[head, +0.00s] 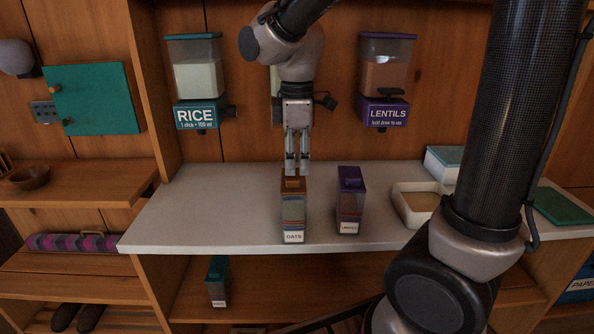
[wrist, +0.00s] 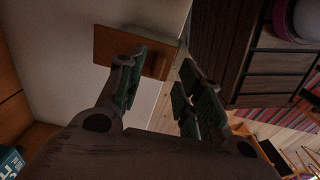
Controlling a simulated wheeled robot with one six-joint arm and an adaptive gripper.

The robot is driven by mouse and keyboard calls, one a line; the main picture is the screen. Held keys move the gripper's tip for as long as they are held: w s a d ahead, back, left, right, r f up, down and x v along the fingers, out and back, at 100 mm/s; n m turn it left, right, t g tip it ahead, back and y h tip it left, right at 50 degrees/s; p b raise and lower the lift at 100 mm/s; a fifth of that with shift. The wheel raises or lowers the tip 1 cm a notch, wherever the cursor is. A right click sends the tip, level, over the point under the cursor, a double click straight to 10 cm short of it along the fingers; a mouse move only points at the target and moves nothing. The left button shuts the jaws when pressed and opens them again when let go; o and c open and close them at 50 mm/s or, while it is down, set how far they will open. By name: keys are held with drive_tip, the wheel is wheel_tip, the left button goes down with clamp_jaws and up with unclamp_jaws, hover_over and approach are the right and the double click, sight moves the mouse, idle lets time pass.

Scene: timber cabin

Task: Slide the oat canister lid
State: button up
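The oat canister (head: 293,213) stands upright near the front edge of the white counter. It is clear-sided, with a white OATS label and a brown lid (head: 292,184) that has a small raised grip. The lid also shows as a brown square in the wrist view (wrist: 108,46). My gripper (head: 298,171) points down just above and behind the lid in the head view. Its two fingers are apart with nothing between them, as the wrist view shows (wrist: 160,82). One finger overlaps the lid there; I cannot tell whether it touches.
A purple-lidded canister (head: 350,202) stands close to the right of the oats. A pale open box (head: 401,212) is further right. RICE (head: 197,115) and LENTILS (head: 384,112) dispensers hang on the back wall. The counter (head: 205,208) is clear to the left.

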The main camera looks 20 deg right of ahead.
sight(297, 179)
drive_tip(key=shift+f, duration=2.2)
clamp_jaws()
